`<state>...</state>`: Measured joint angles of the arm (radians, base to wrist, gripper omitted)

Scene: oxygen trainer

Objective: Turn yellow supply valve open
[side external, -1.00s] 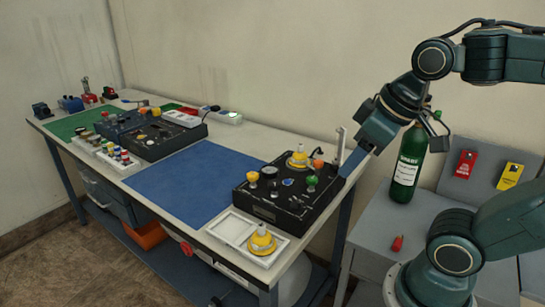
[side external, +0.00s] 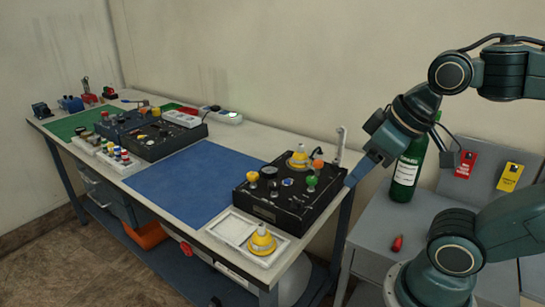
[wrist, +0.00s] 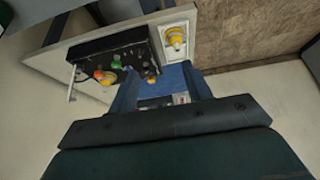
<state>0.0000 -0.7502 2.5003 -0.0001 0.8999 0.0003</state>
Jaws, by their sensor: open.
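A black trainer box (side external: 290,206) lies on the near end of the bench. It carries a yellow knob (side external: 253,177) at its left, a green knob (side external: 311,181), an orange knob (side external: 318,165) and a yellow-and-white cone-shaped fitting (side external: 298,159). I cannot tell the yellow knob's turn position. My gripper (side external: 352,181) is open and empty, to the right of the box and apart from the knobs. In the wrist view my gripper (wrist: 160,88) shows both jaws apart, with the box (wrist: 110,45) at upper left and the green knob (wrist: 116,61) on it.
A white tray (side external: 229,228) with another yellow fitting (side external: 261,241) sits in front of the box. A green bottle (side external: 407,170) and a red item (side external: 397,243) are on the grey side table (side external: 372,230). The blue mat (side external: 185,184) is clear.

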